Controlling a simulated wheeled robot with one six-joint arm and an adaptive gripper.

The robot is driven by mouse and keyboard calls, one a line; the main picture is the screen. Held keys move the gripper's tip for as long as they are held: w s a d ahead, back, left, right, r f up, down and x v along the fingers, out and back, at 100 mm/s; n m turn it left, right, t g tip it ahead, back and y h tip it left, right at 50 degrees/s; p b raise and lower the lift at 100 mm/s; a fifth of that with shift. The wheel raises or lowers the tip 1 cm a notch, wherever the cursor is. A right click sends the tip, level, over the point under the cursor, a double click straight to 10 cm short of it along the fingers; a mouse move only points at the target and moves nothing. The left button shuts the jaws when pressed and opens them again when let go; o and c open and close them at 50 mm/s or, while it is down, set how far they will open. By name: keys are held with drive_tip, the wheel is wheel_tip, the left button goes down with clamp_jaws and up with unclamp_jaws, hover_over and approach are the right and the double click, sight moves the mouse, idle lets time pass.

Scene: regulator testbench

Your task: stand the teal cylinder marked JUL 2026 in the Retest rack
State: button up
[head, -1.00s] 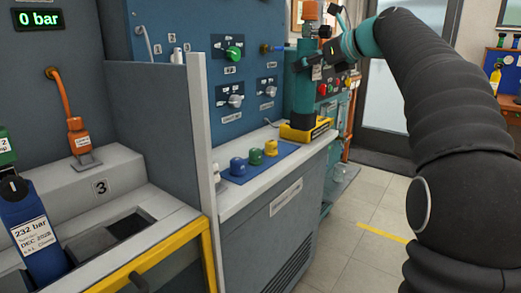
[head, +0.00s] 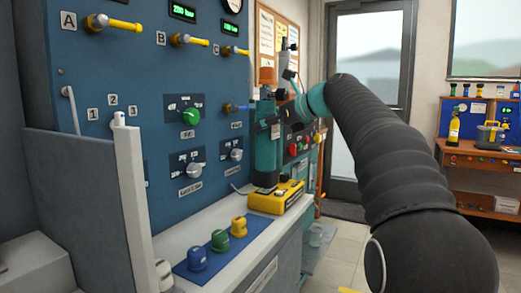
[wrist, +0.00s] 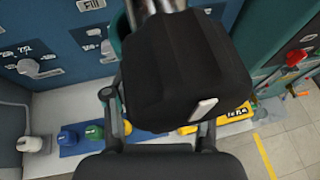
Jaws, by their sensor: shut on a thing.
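A teal cylinder (head: 266,150) is upright on or just above a yellow block (head: 277,197) at the far end of the grey counter. I cannot tell whether its base touches the block. Its top has an orange part, and its pale label is too small to read. My gripper (head: 279,113) is shut on the cylinder's upper part from the right. In the wrist view, my black gripper covers the middle, and a strip of teal (wrist: 117,42) shows behind it. No rack marked Retest can be made out.
Blue, green and yellow knobs (head: 218,244) line the counter's (head: 193,220) front. The blue valve panel (head: 115,75) rises behind. At right, past open floor, a wooden bench (head: 487,158) holds a yellow cylinder (head: 454,127) and a caddy (head: 491,134). A door (head: 369,60) stands at the back.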

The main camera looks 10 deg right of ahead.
drive_tip(key=w+a+f+b, duration=0.3)
drive_tip(key=w+a+f, duration=0.1)
drive_tip(key=a+f, duration=0.6)
drive_tip(key=shift+a, duration=0.25)
drive_tip(key=shift+w+f, duration=0.1)
drive_tip(key=shift+f, duration=0.1)
drive_tip(key=o, duration=1.4)
drive_tip(key=shift+f, duration=0.15)
wheel_tip(320, 180, up, 5)
hover_over(265, 174)
drive_tip(key=s+a, duration=0.1)
drive_tip(key=a, duration=0.1)
drive_tip(key=shift+a, duration=0.1)
